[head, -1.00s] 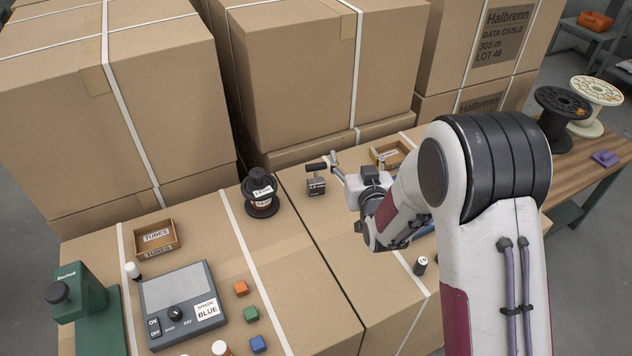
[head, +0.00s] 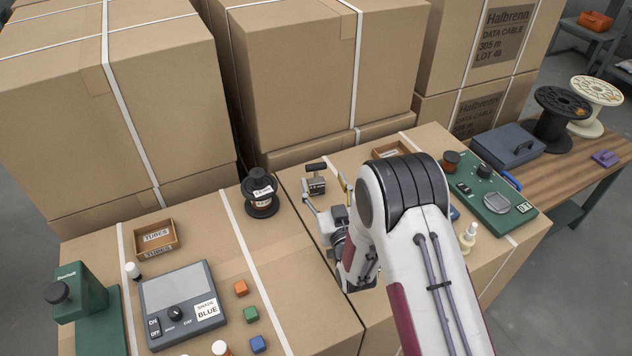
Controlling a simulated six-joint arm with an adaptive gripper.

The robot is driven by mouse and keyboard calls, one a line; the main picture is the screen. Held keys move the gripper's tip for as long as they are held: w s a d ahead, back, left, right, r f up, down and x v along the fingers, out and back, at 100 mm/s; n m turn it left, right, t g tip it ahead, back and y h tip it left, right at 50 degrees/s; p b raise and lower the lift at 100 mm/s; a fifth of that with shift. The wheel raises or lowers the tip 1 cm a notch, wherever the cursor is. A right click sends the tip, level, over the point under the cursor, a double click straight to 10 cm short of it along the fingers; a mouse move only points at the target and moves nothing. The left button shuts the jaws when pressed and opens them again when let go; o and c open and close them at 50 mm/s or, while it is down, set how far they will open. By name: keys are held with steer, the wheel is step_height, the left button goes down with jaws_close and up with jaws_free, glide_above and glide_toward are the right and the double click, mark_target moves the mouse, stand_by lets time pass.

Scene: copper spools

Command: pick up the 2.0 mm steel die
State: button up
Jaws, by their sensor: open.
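A small grey metal block with a pale label and a black handle-like top (head: 315,185) stands on the carton top near its back edge. Its label is too small to read, so I cannot confirm it is the 2.0 mm steel die. My gripper (head: 322,200) is open, just in front of this block and close to it, with nothing seen between its fingers. One finger shows at its left; the other side is partly hidden. I cannot tell whether a finger touches the block. My arm covers the carton top to the right.
A black spool-shaped item with a label (head: 261,194) stands left of the block. Tall cartons (head: 322,75) rise behind. A green device (head: 490,195) stands right.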

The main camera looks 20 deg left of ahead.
mark_target(316, 164)
steer(key=shift+x, duration=1.35)
steer(key=shift+x, duration=2.55)
steer(key=shift+a, duration=0.1)
jaws_close()
steer(key=shift+r, duration=0.2)
